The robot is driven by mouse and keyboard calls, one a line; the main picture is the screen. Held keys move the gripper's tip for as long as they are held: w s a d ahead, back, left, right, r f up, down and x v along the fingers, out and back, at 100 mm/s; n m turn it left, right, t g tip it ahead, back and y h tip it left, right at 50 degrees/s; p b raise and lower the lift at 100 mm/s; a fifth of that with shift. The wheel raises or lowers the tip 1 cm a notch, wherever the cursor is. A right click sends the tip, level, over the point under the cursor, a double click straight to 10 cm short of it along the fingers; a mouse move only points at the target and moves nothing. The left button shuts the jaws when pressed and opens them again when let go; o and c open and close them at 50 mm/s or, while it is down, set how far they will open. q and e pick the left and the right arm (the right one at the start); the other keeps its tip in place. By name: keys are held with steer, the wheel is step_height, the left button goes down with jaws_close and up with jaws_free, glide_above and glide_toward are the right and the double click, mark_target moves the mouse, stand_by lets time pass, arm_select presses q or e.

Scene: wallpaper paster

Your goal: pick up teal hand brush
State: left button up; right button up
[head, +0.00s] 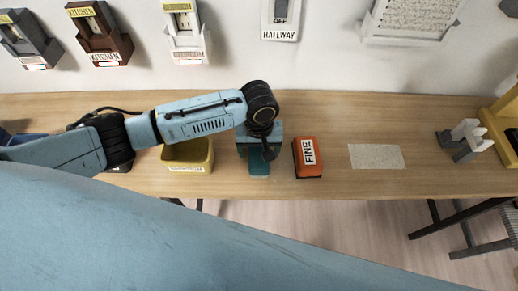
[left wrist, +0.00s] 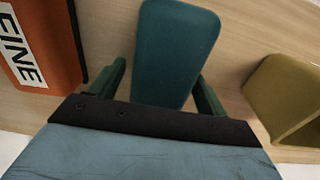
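The teal hand brush (head: 259,167) lies on the wooden bench, partly hidden under my left gripper (head: 260,153) in the head view. In the left wrist view the brush's rounded teal body (left wrist: 176,45) lies between the two dark green fingers of my left gripper (left wrist: 158,75). The fingers are apart, one on each side of the brush, with a visible gap on the left side. Contact on the right side is hard to tell. The brush's near end is hidden behind the gripper's palm. My right gripper is not in view.
An orange block marked FINE (head: 308,158) lies close to the right of the brush. A yellow open bin (head: 188,158) stands to the left. A pale sheet (head: 376,157) and a grey-white item (head: 464,141) lie farther right. Switch boxes (head: 187,32) hang on the wall.

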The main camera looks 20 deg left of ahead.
arm_select(q)
steer(key=c, duration=1.1)
step_height(320, 180, up, 10)
steer(key=shift+r+p, duration=0.1)
steer(key=shift+p, duration=1.05)
